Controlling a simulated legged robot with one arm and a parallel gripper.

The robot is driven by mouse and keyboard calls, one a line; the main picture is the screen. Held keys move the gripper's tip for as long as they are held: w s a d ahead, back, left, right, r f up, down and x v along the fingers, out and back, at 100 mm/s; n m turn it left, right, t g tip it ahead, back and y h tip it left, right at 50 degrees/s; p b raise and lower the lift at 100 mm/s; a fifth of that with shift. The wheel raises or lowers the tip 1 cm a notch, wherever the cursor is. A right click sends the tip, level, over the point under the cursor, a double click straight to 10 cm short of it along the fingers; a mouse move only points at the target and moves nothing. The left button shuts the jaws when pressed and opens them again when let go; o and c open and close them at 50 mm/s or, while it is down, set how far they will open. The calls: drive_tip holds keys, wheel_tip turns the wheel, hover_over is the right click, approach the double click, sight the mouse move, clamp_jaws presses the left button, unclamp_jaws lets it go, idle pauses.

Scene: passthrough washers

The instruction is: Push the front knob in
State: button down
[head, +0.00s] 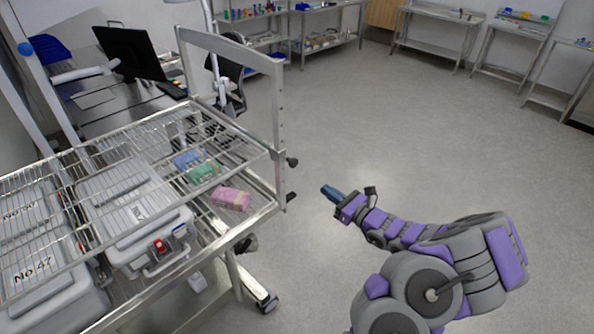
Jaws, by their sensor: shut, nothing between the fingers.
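A wire-shelf steel cart (262,221) stands at the left. Small black knobs stick out from its right-hand side: an upper knob (292,162) near the frame post and a lower knob (291,196) below it. A darker knob-like part (246,244) sits lower, near the cart's front leg. I cannot tell for sure which is the front knob. My gripper (328,190) is shut and empty. It is to the right of the lower knob, apart from it, with its tip pointing left toward the cart.
Grey boxes (128,205) and pink (231,198), green (203,172) and blue (188,159) packs lie on the cart. A caster (266,301) stands on the floor. A desk with a monitor (130,52) is behind. The floor at right is clear.

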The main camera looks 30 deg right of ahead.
drive_tip(key=w+d, duration=0.2)
drive_tip(key=b, duration=0.2)
approach(295, 165)
drive_tip(key=w+a, duration=0.3)
drive_tip(key=w, duration=0.1)
drive_tip(key=shift+w, duration=0.8)
drive_tip(key=shift+w+r, duration=0.15)
drive_tip(key=shift+w, duration=0.4)
drive_tip(key=shift+w+a, duration=0.25)
drive_tip(key=shift+a, duration=0.05)
drive_tip(key=shift+w+a, duration=0.1)
drive_tip(key=shift+w, duration=0.25)
drive_tip(key=shift+w+d, duration=0.2)
drive_tip(key=shift+w, duration=0.15)
drive_tip(key=shift+w+d, duration=0.2)
drive_tip(key=shift+w, duration=0.05)
drive_tip(key=shift+s, duration=0.25)
drive_tip(key=p+v, duration=0.2)
drive_tip(key=v, duration=1.1)
drive_tip(key=shift+s+d+f, duration=0.2)
drive_tip(key=shift+d+f, duration=0.1)
drive_tip(key=shift+d, duration=0.1)
